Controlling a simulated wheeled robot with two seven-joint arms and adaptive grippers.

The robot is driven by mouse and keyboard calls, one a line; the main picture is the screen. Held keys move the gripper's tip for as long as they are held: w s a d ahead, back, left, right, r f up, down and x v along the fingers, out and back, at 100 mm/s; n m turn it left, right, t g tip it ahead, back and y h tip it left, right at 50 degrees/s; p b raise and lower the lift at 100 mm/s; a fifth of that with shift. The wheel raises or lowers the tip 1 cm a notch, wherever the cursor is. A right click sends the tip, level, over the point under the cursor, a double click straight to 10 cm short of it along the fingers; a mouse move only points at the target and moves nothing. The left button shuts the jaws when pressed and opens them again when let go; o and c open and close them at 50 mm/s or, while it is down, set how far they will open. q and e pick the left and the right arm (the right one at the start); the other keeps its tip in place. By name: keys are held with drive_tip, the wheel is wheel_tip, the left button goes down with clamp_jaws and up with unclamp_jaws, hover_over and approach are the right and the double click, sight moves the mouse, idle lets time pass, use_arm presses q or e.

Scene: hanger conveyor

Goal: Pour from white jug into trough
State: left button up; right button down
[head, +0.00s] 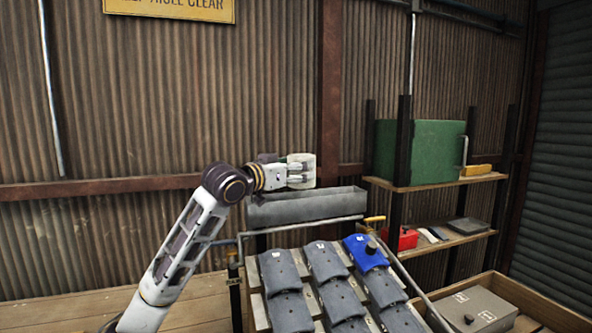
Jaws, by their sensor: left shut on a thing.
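My left gripper (290,174) is shut on the white jug (306,169), whose pale body shows just beyond the fingers. The jug looks roughly upright and is held above the grey trough (310,208), near the trough's left half. The gripper hides part of the jug, and no stream of liquid is visible. The trough is a long grey metal channel at the back edge of the rack; its inside is mostly not visible. My right gripper is not in view.
A sloped rack below the trough carries several grey pads (325,262) and one blue pad (364,251). At right, shelves hold a green box (430,153) and a red item (402,239). A grey case (474,309) lies in a wooden crate at lower right.

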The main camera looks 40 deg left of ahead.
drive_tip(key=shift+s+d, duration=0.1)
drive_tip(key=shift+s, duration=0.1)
use_arm(q)
drive_tip(key=shift+s+f+g+p, duration=0.15)
drive_tip(key=shift+f+g+p, duration=0.35)
drive_tip(key=shift+g+p, duration=0.1)
drive_tip(key=shift+f, duration=0.25)
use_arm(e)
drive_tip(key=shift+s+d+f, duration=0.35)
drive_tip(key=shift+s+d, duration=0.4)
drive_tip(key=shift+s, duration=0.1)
use_arm(q)
drive_tip(key=shift+f+g, duration=0.1)
drive_tip(key=shift+g, duration=0.2)
drive_tip(key=shift+p, duration=0.35)
drive_tip(key=shift+s+n+g+p, duration=0.1)
drive_tip(key=shift+n+g+p, duration=0.2)
drive_tip(key=shift+p, duration=0.3)
drive_tip(key=shift+d, duration=0.1)
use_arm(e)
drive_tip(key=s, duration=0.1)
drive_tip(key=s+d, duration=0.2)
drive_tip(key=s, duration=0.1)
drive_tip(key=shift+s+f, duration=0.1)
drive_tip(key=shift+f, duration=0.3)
